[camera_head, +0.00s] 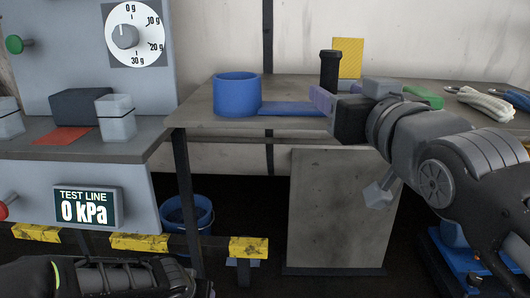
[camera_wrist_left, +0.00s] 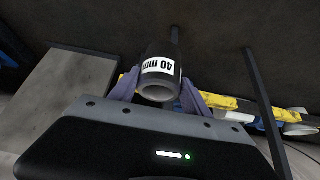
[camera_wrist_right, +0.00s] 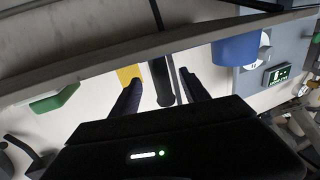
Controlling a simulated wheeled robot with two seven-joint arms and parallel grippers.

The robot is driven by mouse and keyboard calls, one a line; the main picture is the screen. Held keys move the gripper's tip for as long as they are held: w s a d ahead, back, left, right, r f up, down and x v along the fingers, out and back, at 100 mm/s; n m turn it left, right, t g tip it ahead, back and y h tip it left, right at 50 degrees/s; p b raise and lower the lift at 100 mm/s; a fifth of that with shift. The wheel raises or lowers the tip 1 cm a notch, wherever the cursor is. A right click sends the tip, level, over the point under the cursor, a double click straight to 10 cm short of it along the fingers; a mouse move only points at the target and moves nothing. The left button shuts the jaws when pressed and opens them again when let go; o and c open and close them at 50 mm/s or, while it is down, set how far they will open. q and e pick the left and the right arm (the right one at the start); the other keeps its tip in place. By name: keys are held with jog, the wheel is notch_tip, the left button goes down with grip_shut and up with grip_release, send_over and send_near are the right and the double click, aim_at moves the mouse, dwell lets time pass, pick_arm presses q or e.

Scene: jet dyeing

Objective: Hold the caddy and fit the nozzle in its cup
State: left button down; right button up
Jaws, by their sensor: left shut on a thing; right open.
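The caddy has a blue round cup (camera_head: 237,93) and a flat blue base (camera_head: 288,108) on the grey table; a black upright handle (camera_head: 329,68) stands at the base's right end. My right gripper (camera_head: 325,98) is open at the handle. In the right wrist view the handle (camera_wrist_right: 164,88) lies between the open fingers; contact cannot be told. The cup also shows there (camera_wrist_right: 235,50). In the left wrist view my left gripper (camera_wrist_left: 158,92) is shut on a black hollow cylinder labelled 40 mm, the nozzle (camera_wrist_left: 160,52). The left fingers and nozzle are out of the head view.
A yellow block (camera_head: 348,55) stands behind the handle. A green piece (camera_head: 424,96) and white rope-like loops (camera_head: 485,103) lie at right on the table (camera_head: 205,108). A machine with a dial (camera_head: 136,35) and a 0 kPa display (camera_head: 88,208) stands left. A blue bucket (camera_head: 188,216) is below.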

aim_at(321, 83)
pick_arm(q)
notch_tip(321, 83, up, 4)
jog(key=p, duration=0.3)
pick_arm(e)
jog(key=x, duration=0.6)
jog(key=shift+w+r, duration=0.15)
jog(key=shift+w, duration=0.05)
pick_arm(q)
jog(key=shift+r+p, duration=0.3)
jog(key=shift+p, duration=0.15)
pick_arm(e)
jog(key=shift+x, duration=0.85)
grip_shut()
